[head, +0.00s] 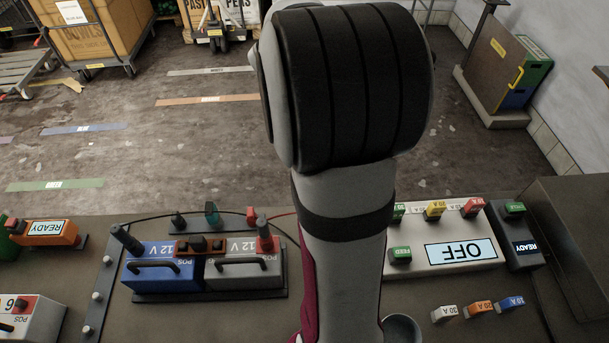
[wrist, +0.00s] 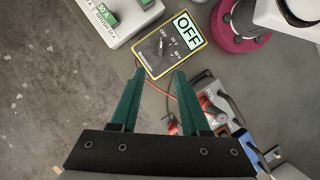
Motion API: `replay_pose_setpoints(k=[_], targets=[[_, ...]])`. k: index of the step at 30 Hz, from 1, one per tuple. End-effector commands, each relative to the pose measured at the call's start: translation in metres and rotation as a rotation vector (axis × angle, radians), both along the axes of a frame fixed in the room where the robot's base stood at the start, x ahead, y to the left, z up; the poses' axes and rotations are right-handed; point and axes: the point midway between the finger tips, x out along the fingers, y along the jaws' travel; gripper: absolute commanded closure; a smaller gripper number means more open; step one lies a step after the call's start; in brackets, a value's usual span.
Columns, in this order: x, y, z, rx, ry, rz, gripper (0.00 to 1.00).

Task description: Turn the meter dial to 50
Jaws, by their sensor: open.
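The meter (wrist: 170,46) shows in the wrist view as a dark box with a yellow edge, lying on the bench. Its dial (wrist: 161,46) is a small knob with a pale pointer, with marks printed around it. Its screen (wrist: 187,27) reads OFF. My gripper (wrist: 158,75) is open and empty, its two green fingers pointing toward the meter's near edge, with the dial beyond the fingertips. Whether they touch the meter cannot be told. In the head view my arm hides the meter and my gripper.
A white panel (head: 420,264) with coloured fuses and an OFF screen stands right of my arm. Blue (head: 160,258) and grey (head: 245,262) 12 V batteries sit in a tray to the left. A red lead (wrist: 181,103) runs near the fingers. Loose fuses (head: 480,308) lie front right.

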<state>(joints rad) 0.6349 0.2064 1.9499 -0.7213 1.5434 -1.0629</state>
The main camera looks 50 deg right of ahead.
Motion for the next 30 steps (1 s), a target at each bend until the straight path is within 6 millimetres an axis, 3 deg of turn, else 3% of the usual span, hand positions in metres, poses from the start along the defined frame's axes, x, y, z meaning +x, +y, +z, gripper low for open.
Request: replay_pose_setpoints(k=[9,15,27,30], targets=[[-0.037,-0.001,-0.086,0.006,0.004,-0.004,0.54],[-0.050,-0.003,-0.120,0.003,0.001,-0.003,0.54],[-0.053,-0.003,-0.130,0.002,-0.002,-0.002,0.54],[-0.053,-0.003,-0.129,0.002,-0.002,-0.002,0.70]])
